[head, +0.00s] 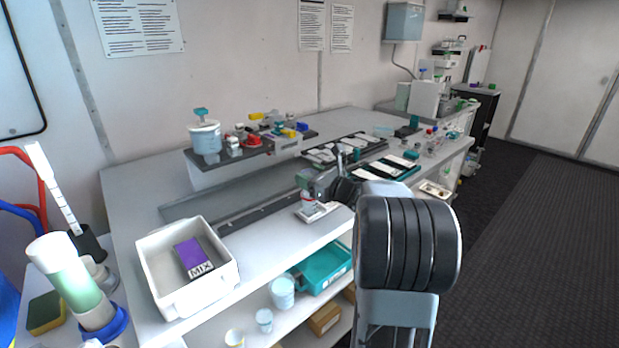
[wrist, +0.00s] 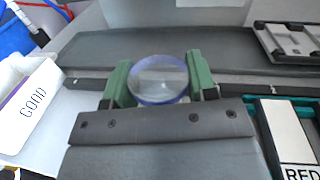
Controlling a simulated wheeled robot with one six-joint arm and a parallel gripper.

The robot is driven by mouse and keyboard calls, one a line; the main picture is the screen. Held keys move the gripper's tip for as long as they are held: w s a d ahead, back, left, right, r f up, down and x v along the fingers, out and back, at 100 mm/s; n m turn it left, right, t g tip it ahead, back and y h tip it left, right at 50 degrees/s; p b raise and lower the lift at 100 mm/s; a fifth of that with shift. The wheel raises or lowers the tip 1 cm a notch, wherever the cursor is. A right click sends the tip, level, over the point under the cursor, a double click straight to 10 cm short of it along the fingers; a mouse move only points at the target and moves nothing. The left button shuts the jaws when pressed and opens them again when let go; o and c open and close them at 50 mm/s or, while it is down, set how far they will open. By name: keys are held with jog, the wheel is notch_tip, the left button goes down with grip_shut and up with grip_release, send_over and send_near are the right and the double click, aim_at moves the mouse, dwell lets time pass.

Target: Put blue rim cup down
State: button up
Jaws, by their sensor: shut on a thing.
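The blue rim cup (wrist: 158,84) is a clear, round cup seen from above in the wrist view, with a blue ring around its edge. My gripper (wrist: 158,74) has a green finger on each side of the cup and is shut on it. A small pale plate (head: 322,212) lies at or under the cup. I cannot tell whether the cup touches it.
A white bin (head: 160,257) with a purple MIX box (head: 193,254) stands front left. A raised dark shelf (head: 240,152) with a lidded jar (head: 205,137) and coloured parts is behind. Dark trays with cards (head: 385,168) lie right. The bench between bin and gripper is clear.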

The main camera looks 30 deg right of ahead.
jog(key=shift+f+b, duration=0.45)
jog(key=shift+b, duration=0.3)
jog(key=o, duration=0.9)
jog(key=shift+r, duration=0.1)
